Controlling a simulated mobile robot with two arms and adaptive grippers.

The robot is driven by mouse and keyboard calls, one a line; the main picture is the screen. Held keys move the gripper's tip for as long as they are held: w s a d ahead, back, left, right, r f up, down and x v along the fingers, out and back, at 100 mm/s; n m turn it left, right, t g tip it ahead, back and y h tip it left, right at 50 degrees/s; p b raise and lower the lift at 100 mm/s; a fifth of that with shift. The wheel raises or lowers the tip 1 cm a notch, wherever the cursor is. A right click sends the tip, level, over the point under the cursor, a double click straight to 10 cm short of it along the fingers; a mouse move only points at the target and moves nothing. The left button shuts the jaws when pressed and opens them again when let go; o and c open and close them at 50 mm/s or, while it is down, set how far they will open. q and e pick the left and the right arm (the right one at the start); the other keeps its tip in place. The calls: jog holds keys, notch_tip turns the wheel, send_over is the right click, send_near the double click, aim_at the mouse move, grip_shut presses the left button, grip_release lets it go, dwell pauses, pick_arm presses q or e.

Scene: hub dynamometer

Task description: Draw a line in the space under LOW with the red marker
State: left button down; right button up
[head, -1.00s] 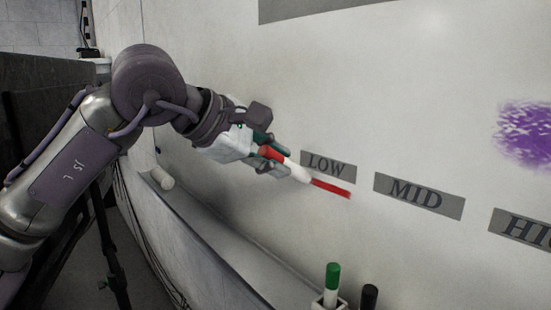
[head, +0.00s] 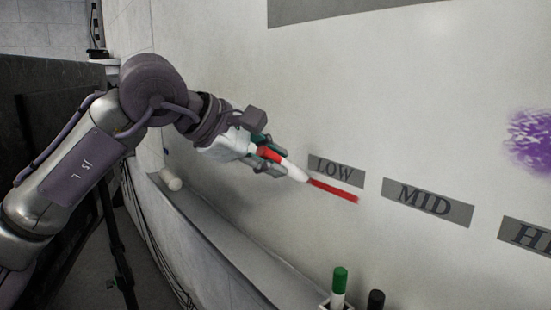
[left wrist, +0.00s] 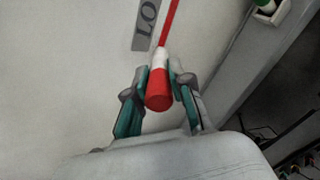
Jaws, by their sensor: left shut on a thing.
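My left gripper (head: 268,158) is shut on the red marker (head: 291,170), which has a white body and a red end. The marker's tip is at the whiteboard (head: 330,120), at the left end of a red line (head: 334,190). The line lies just under the grey LOW label (head: 336,170) and slants down to the right in the head view. In the left wrist view the marker (left wrist: 159,88) sits between the two fingers, and the line (left wrist: 171,22) runs up from its tip beside the label (left wrist: 146,25). I cannot tell whether the tip touches the board. My right gripper is not in view.
The MID label (head: 428,203) and a partly cut-off third label (head: 528,236) lie to the right. A purple scribble (head: 530,140) is above them.

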pick_arm(q)
jog(key=shift+a, duration=0.1)
jog(key=shift+s+a+f+b, duration=0.1)
jog(key=shift+a+b, duration=0.1)
jog(key=shift+b, duration=0.1)
jog(key=s+a+b, duration=0.3)
jog(key=s+a, duration=0.2)
jog(key=a, duration=0.1)
jog(key=shift+a, duration=0.35)
dwell(0.9)
